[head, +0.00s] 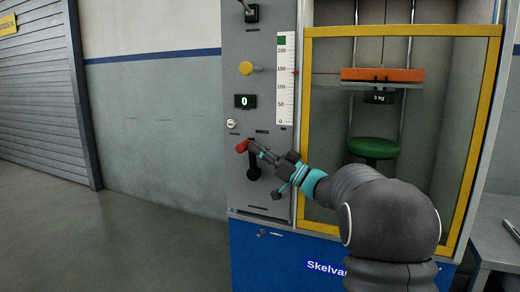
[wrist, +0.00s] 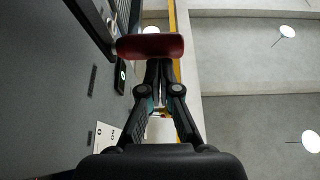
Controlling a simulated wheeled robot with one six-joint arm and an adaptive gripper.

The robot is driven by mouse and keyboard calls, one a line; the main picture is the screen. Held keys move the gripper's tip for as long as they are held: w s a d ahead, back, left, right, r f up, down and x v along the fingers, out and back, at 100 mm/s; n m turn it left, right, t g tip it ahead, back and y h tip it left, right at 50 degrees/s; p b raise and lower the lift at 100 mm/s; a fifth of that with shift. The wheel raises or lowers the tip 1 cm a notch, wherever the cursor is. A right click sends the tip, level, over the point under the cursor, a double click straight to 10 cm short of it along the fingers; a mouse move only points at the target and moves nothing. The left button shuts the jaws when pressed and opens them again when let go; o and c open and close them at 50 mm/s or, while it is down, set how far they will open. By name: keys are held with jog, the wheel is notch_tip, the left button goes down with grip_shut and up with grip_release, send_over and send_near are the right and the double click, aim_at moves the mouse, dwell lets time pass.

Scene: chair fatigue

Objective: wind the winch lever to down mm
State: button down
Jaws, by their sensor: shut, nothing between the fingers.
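The winch lever has a red knob (head: 241,146) and a black arm (head: 253,172) on the grey control panel; the knob is at the upper end. My gripper (head: 254,149) is shut and empty, its tips at or very near the knob's right side. In the wrist view the red knob (wrist: 150,46) lies across the tips of my gripper (wrist: 159,66); contact cannot be told. The orange weight (head: 382,75), with a 3 kg label below, hangs high in the cage. The red pointer by the scale (head: 285,95) stands a little under 150.
A green stool (head: 374,148) stands under the weight behind the yellow frame (head: 308,100). The panel holds a yellow knob (head: 246,68), a display (head: 245,101) reading 0, and another lever (head: 251,13) at the top. A table (head: 497,245) stands at the right. The floor at left is clear.

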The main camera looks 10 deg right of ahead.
jog(key=shift+w+a, duration=0.1)
jog(key=shift+w+a+r+g+h, duration=0.1)
jog(key=shift+a+r+g+h, duration=0.05)
jog(key=shift+g+h, duration=0.15)
jog(key=shift+a+b, duration=0.1)
jog(key=shift+b, duration=0.2)
